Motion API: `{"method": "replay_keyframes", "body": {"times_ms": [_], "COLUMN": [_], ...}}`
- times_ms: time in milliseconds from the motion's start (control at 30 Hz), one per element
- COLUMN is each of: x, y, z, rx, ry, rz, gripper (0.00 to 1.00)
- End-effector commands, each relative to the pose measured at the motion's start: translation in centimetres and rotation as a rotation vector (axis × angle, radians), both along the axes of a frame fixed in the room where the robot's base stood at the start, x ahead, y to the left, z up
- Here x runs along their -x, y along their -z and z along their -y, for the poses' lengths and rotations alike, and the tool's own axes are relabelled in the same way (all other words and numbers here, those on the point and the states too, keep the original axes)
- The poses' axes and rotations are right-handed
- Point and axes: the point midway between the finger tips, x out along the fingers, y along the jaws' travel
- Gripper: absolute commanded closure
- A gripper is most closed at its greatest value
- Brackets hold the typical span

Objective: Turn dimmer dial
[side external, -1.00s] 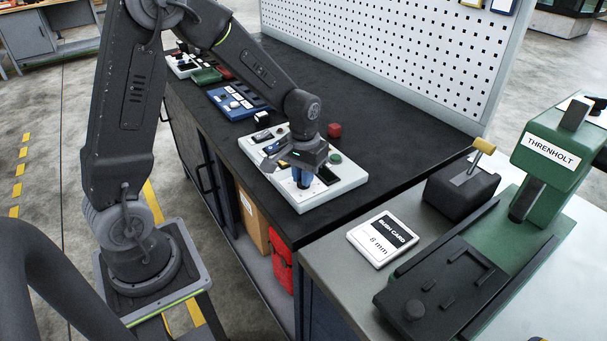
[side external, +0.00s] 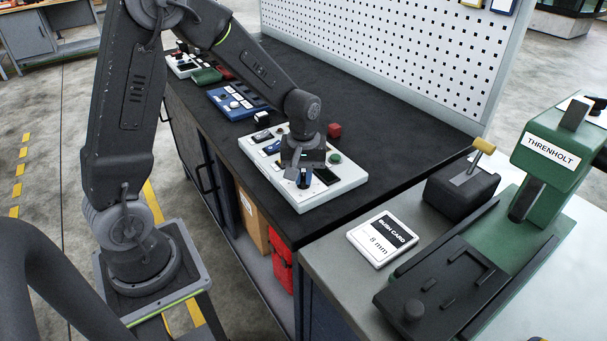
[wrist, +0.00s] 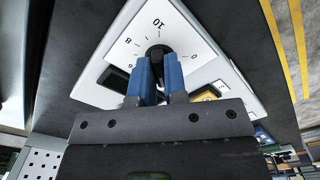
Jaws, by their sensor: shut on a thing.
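The white control panel (side external: 325,196) lies on the black bench top, and its corner fills the upper part of the wrist view (wrist: 196,32). The dimmer dial (wrist: 158,51) is a dark knob on a white scale with printed numbers, including 10 and 0. My gripper (wrist: 158,74) has its two blue fingers on either side of the knob, shut on it. In the side view my gripper (side external: 304,180) points down at the panel's near part and hides the dial. The knob's pointer is not clear.
The panel also bears a green button (side external: 335,158), a dark display (side external: 326,176) and switches. A blue panel (side external: 238,102) lies farther back. A green machine (side external: 550,150) stands at the right.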

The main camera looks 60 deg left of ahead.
Motion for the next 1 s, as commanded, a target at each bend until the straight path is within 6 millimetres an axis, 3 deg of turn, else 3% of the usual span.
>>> {"method": "replay_keyframes", "body": {"times_ms": [300, 333, 600, 867, 1000], "x": [-0.1, -0.1, 0.0, 0.0, -0.1], "y": [-0.1, -0.1, 0.0, -0.2, -1.5], "z": [0.0, 0.0, 0.0, 0.0, 0.0], "rx": [-0.001, -0.001, 0.0, 0.0, -0.001], "ry": [-0.001, -0.001, 0.0, 0.0, 0.0], "rz": [0.004, 0.004, 0.001, 0.001, 0.004], "gripper": [1.0, 0.86, 0.62, 0.62, 0.62]}}
